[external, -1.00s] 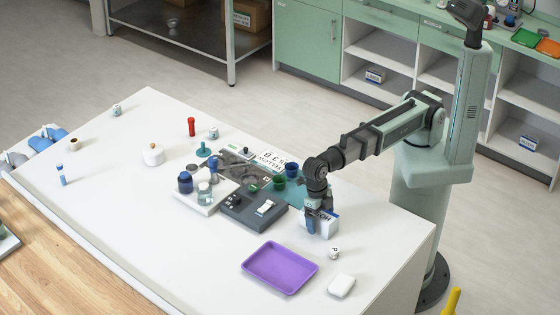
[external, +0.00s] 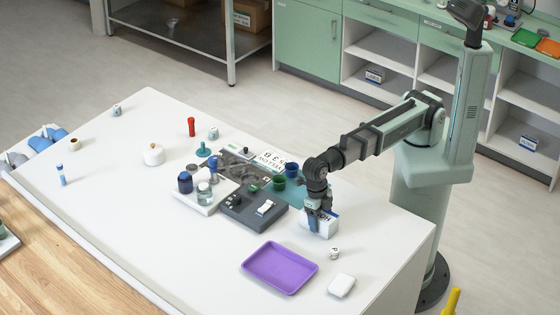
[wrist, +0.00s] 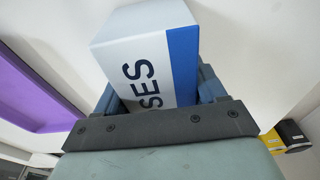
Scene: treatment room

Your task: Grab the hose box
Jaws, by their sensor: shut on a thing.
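The hose box is a white box (external: 319,227) with a blue band and dark lettering. In the external view it is at the right part of the white table, below my gripper (external: 316,212). In the wrist view the box (wrist: 148,55) shows the letters "SES" and sits between the two blue fingers of my gripper (wrist: 160,92). My gripper is shut on the box. The fingers hide part of its sides. I cannot tell whether its underside touches the table.
A purple tray (external: 280,268) lies in front and to the left of the box. A small white die (external: 334,253) and a white block (external: 341,285) are near it. The table's right edge is close.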

